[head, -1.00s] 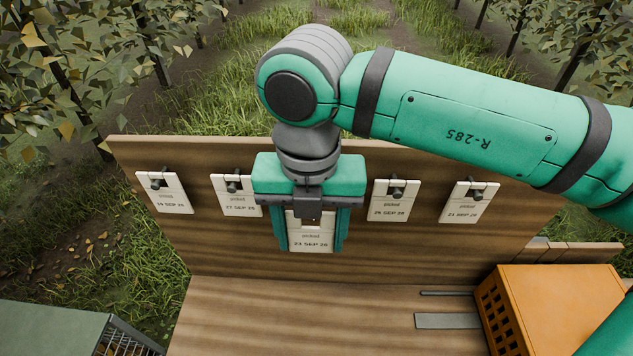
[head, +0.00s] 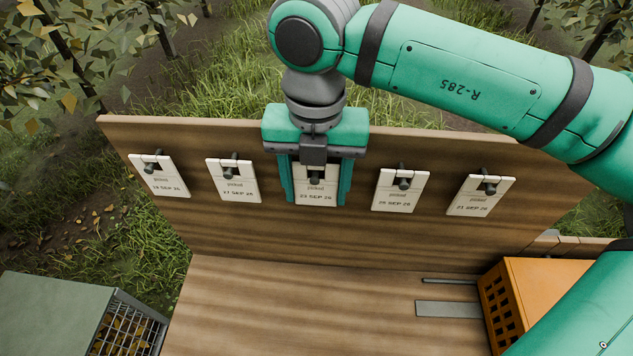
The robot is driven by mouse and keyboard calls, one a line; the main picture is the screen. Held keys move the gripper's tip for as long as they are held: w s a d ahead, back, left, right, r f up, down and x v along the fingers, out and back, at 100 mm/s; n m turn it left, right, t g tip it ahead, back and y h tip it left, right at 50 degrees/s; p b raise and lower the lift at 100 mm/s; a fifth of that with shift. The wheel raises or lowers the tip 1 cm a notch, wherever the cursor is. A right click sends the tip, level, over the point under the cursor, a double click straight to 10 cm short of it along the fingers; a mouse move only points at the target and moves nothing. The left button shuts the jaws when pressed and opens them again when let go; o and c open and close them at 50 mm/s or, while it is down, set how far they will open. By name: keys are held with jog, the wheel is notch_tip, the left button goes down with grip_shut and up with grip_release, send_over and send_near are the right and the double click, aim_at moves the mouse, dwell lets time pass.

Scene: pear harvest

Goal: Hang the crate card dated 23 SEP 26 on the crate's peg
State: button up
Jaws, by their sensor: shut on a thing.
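My gripper (head: 317,199) points down in front of the wooden board (head: 420,235). Its two fingers are shut on the sides of the middle card (head: 316,194), which reads 23 SEP 26. The card's top is hidden behind the gripper. A dark peg (head: 317,178) shows at the card's upper part; I cannot tell whether the card bears on it. An orange crate (head: 555,275) with square holes stands at the lower right, partly covered by my arm. No peg on it is visible.
Other cards hang on pegs: one at far left (head: 160,178), 27 SEP 26 (head: 236,186), one right of the gripper (head: 399,194) and 21 SEP 26 (head: 481,200). A flat grey strip (head: 448,308) lies on the bare tabletop (head: 290,310). A green-topped mesh box (head: 60,305) is at lower left.

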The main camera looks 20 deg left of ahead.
jog(key=shift+f, duration=0.1)
jog(key=o, duration=1)
jog(key=r, duration=1)
jog(key=shift+w+a+r, duration=0.1)
jog(key=shift+w+r, duration=0.2)
jog(key=shift+r, duration=0.1)
